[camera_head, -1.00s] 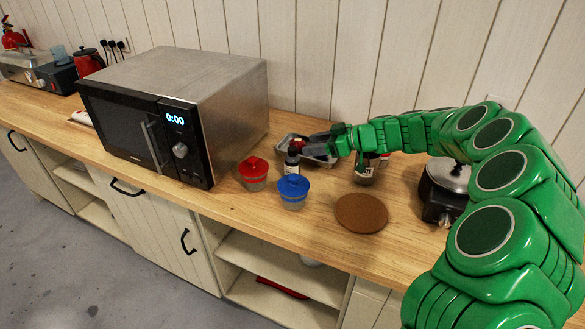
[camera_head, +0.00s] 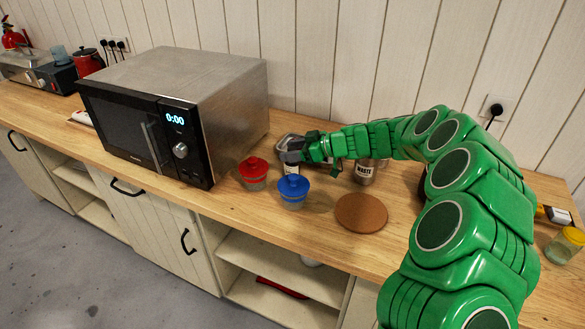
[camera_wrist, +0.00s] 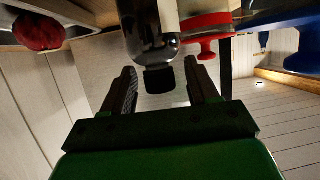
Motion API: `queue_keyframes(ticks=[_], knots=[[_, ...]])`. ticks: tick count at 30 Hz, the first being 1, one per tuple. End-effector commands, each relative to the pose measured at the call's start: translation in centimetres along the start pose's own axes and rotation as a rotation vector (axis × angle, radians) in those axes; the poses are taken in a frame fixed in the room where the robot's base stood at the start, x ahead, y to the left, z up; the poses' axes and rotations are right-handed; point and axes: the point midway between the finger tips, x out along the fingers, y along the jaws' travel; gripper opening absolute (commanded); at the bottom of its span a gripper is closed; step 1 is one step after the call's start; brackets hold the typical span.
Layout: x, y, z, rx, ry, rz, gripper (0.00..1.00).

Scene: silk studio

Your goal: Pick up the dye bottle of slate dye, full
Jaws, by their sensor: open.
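The dye bottle (camera_wrist: 150,30) is small and dark with a black cap, and it shows close up in the wrist view. My gripper (camera_wrist: 161,80) is open, with one finger on each side of the cap and a gap visible on both sides. In the head view my gripper (camera_head: 289,152) is low over the worktop, behind the red and blue lidded jars. There it hides most of the bottle, and only a bit of pale label (camera_head: 291,168) shows below it. The name on the label cannot be read.
A red-lidded jar (camera_head: 252,172) and a blue-lidded jar (camera_head: 293,191) stand just in front of my gripper. The microwave (camera_head: 170,115) is to the left. A brown round mat (camera_head: 361,213) and a jar labelled waste (camera_head: 364,173) are to the right. A metal tray (camera_head: 288,137) is partly hidden behind.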

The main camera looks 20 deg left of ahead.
Motion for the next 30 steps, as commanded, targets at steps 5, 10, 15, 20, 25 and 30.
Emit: queue_keyframes(ticks=[5,10,15,20,25,30], knots=[[0.0,0.0,0.0,0.000,0.000,0.000,0.48],[0.0,0.0,0.0,0.000,0.000,0.000,0.22],[0.0,0.0,0.0,0.000,0.000,0.000,0.00],[0.0,0.0,0.0,0.000,0.000,0.000,0.00],[-0.1,0.0,-0.1,0.000,0.000,0.000,0.00],[-0.6,0.0,-1.4,-0.002,0.001,0.001,0.00]])
